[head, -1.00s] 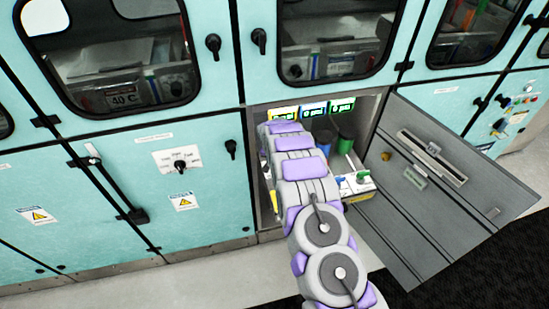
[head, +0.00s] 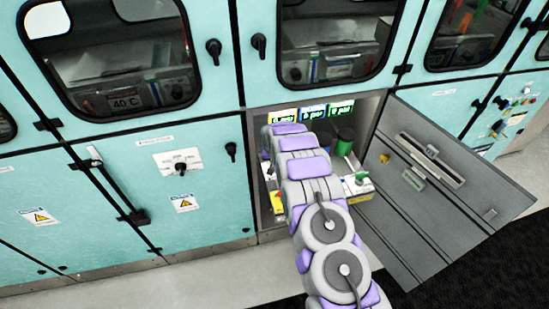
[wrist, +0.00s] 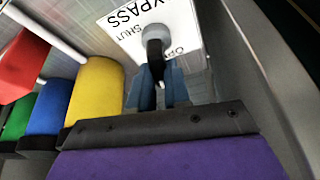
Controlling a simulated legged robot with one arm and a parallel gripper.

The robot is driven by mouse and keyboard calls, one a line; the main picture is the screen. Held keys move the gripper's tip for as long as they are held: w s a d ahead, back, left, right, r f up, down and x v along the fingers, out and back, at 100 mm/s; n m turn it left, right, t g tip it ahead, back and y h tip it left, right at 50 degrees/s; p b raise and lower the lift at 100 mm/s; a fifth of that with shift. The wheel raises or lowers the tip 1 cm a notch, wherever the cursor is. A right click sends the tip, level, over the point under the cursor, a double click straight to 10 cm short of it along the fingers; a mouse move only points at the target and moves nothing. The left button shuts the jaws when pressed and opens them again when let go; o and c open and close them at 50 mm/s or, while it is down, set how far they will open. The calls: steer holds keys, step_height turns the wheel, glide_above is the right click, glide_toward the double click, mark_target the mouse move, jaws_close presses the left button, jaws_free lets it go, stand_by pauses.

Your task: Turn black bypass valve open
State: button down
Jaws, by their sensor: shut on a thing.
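In the wrist view the black bypass valve handle (wrist: 155,52) extends from a round grey hub toward my gripper (wrist: 159,76). My two blue-grey fingers are shut on the handle, one on each side. Behind it is a white plate (wrist: 185,22) reading "BYPASS", with "SHUT" and a partly covered "OPEN". The handle's exact angle against these marks is hard to tell. In the head view my arm reaches into the open cabinet compartment (head: 377,108), and its links hide my gripper and the black valve.
A grey wall (wrist: 262,75) runs close on the right. In the head view the grey compartment door (head: 440,190) hangs open at right, and lit displays (head: 313,111) sit at the compartment's back.

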steer(key=shift+n+y+p, duration=0.6)
steer(key=shift+n+p, duration=0.25)
steer(key=shift+n, duration=0.65)
steer(key=c, duration=1.1)
jaws_free()
steer(key=shift+p+v, duration=1.4)
steer(key=shift+v, duration=7.2)
